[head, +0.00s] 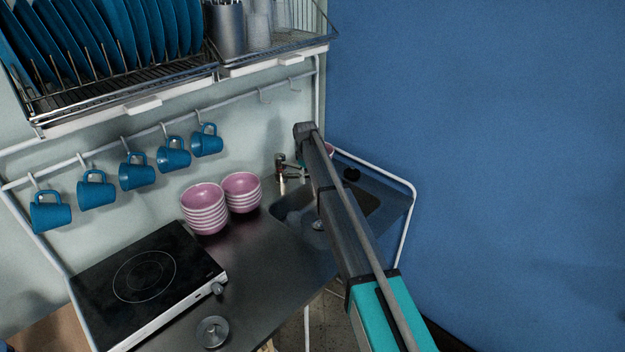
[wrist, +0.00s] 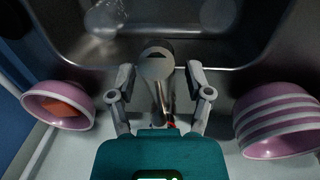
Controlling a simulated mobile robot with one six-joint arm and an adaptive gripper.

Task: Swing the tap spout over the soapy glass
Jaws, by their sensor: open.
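The metal tap (head: 281,166) stands at the back of the sink in the head view, left of my arm. In the wrist view the tap (wrist: 156,66) lies between the two fingers of my open gripper (wrist: 160,82), with gaps on both sides. Its round metal end points toward the sink. A clear glass, seemingly the soapy one (wrist: 104,17), is in the sink at the upper left of the wrist view, cut by the frame edge. It is dim, so the soap cannot be made out. My gripper is mostly hidden behind my arm in the head view.
The sink (head: 278,207) is set in the dark counter. Stacked pink bowls (head: 204,208) stand left of the tap. A pink bowl with something orange inside (wrist: 58,104) flanks my gripper at left. A hotplate (head: 145,280) and hanging blue mugs (head: 137,172) are farther left.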

